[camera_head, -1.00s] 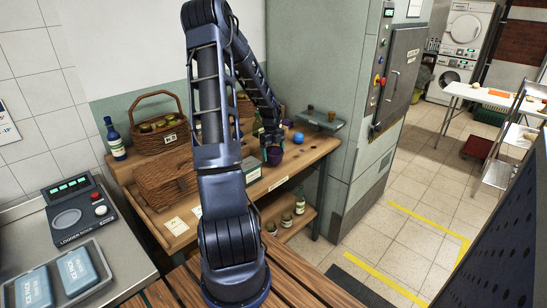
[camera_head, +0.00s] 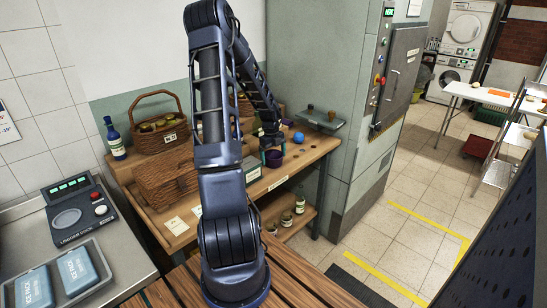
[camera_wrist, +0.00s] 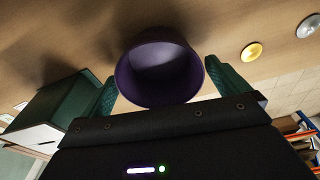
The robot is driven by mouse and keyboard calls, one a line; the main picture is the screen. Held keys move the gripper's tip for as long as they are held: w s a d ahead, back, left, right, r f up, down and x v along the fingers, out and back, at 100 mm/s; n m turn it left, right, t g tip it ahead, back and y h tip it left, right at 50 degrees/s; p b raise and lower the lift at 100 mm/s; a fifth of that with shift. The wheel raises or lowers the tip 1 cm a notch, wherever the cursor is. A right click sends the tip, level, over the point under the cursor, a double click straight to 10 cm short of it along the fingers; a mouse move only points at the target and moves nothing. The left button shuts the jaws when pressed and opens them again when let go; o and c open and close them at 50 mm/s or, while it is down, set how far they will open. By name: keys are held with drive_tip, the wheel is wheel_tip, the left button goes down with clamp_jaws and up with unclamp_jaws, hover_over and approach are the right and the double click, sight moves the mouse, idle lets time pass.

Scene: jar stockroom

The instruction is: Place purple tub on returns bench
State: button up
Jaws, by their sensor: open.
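The purple tub (camera_head: 274,159) stands on the wooden bench (camera_head: 318,152), near its front edge towards the right end. In the wrist view the tub (camera_wrist: 160,72) shows its dark round opening between the two green fingers. My gripper (camera_head: 270,150) is at the tub with its fingers apart. In the wrist view my gripper (camera_wrist: 160,80) has one finger on each side of the tub, close to its wall. I cannot tell whether either finger touches it. No bench is recognisably marked as the returns bench.
A blue ball (camera_head: 298,137) lies behind the tub. Wicker baskets (camera_head: 160,128) and a blue bottle (camera_head: 114,140) occupy the bench's left part. A grey cabinet (camera_head: 350,100) stands right of it. A white table (camera_head: 485,94) stands at far right; tiled floor lies between.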

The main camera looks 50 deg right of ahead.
wheel_tip(320, 180, up, 12)
drive_tip(key=w, duration=0.1)
drive_tip(key=w+a+r+n+t, duration=0.1)
drive_tip(key=a+r+n, duration=0.45)
drive_tip(key=a, duration=0.35)
drive_tip(key=w+a+r+n+t, duration=0.1)
drive_tip(key=w+a+r+n, duration=0.1)
drive_tip(key=a+r+n, duration=0.5)
drive_tip(key=w+a+r+n+t, duration=0.1)
drive_tip(key=a+n, duration=0.4)
drive_tip(key=a, duration=0.6)
drive_tip(key=s+a+r+n+t, duration=0.1)
drive_tip(key=s+a+r+n, duration=0.1)
drive_tip(key=s+a+n, duration=0.5)
drive_tip(key=s+a+r+n+t, duration=0.2)
drive_tip(key=s+a+n, duration=0.5)
drive_tip(key=a+n, duration=0.6)
drive_tip(key=a+r, duration=0.1)
drive_tip(key=a, duration=0.1)
drive_tip(key=shift+s+a+r, duration=0.3)
drive_tip(key=shift+r, duration=0.05)
